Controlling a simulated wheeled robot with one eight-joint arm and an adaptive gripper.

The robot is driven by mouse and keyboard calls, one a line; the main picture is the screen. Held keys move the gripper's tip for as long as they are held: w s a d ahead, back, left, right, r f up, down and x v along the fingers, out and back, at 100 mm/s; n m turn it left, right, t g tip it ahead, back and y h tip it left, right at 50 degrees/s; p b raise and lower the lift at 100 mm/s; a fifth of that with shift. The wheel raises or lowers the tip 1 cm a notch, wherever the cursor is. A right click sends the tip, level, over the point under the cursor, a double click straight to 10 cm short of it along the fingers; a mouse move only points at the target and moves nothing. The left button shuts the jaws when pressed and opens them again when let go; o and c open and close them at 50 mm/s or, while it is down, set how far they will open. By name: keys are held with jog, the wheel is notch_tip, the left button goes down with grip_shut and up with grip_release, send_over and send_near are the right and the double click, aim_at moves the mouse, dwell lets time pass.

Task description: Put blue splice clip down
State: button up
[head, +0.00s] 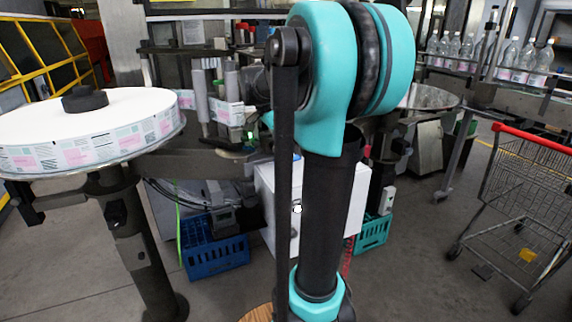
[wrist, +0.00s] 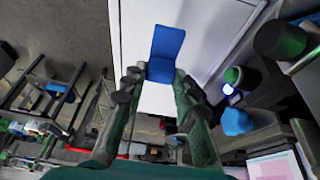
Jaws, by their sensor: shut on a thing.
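The blue splice clip (wrist: 167,45) is between the fingertips of my gripper (wrist: 160,83) in the wrist view. My gripper is shut on its near end, and its flat far part sticks out beyond the fingers. A white surface lies behind the clip; I cannot tell how far apart they are. In the head view my arm fills the middle, and I cannot make out the gripper or the clip there.
A large label reel (head: 85,138) lies flat on a stand at the left. A white box (head: 276,202) stands behind my arm. A blue crate (head: 214,254) is on the floor. A wire shopping cart (head: 530,190) stands at the right. Bottles (head: 455,50) line the back right.

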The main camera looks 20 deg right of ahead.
aim_at(283, 159)
jog(key=shift+f, duration=2.9)
jog(key=shift+f, duration=0.15)
jog(key=o, duration=1)
jog(key=shift+o, duration=0.2)
jog(key=v, duration=1.2)
